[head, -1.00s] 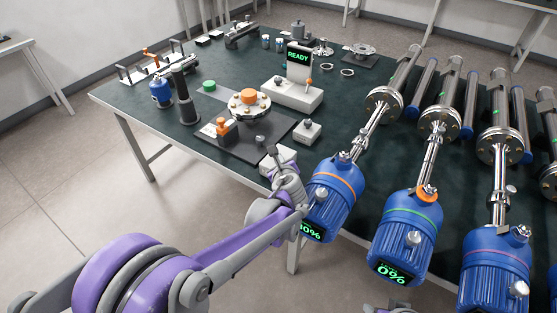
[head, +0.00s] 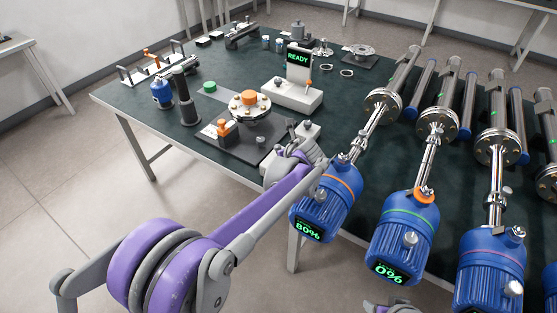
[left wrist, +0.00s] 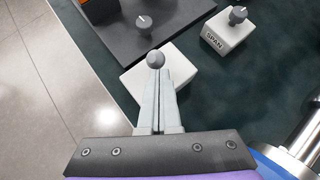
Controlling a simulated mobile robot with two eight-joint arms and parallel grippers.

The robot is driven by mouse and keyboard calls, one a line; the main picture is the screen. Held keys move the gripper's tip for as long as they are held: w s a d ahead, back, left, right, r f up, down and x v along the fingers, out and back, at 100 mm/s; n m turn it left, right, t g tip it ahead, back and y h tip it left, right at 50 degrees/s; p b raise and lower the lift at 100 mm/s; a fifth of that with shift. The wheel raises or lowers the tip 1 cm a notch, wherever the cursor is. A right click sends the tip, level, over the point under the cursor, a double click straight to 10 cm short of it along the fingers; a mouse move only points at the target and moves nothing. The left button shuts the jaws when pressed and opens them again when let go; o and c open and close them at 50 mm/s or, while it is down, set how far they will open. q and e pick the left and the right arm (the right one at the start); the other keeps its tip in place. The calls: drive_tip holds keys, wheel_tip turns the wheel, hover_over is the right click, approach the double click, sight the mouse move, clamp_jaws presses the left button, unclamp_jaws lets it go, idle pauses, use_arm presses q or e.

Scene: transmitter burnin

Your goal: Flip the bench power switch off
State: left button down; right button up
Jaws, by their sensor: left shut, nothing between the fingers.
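A white box (left wrist: 186,77) sits under my left gripper in the left wrist view. A round grey ball tip (left wrist: 155,59) shows right at the fingertips, and I take it for the switch's lever end. Its lever is hidden behind the fingers, and I cannot tell whether they touch it. My left gripper (left wrist: 158,74) is shut and empty. In the head view my left gripper (head: 293,130) is at the bench's front edge and hides most of that box. A grey part at the bottom edge of the head view seems to be my right gripper (head: 388,307), mostly cut off.
A white box marked SPAN (left wrist: 229,30) with a knob stands close on the right. A blue canister (head: 326,207) reading 80% stands close right of my left gripper. A READY display (head: 298,58) stands behind.

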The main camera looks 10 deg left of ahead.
use_arm(q)
drive_tip(key=shift+w+d+r+m+g+p, duration=0.15)
drive_tip(key=shift+w+m+g+p, duration=0.1)
drive_tip(key=shift+w+g, duration=0.25)
drive_tip(key=shift+w+d+r+m+g+p, duration=0.1)
drive_tip(key=shift+w+d+m+g+p, duration=0.1)
drive_tip(key=shift+w+g, duration=0.3)
drive_tip(key=shift+f+y, duration=0.1)
drive_tip(key=shift+y, duration=0.2)
use_arm(e)
drive_tip(key=shift+w+r, duration=0.2)
drive_tip(key=shift+r, duration=0.3)
use_arm(q)
drive_tip(key=shift+s, duration=0.15)
use_arm(e)
drive_tip(key=shift+s+r, duration=0.1)
use_arm(q)
drive_tip(key=shift+r+p, duration=0.45)
drive_tip(key=shift+r, duration=0.4)
use_arm(e)
drive_tip(key=shift+r, duration=0.45)
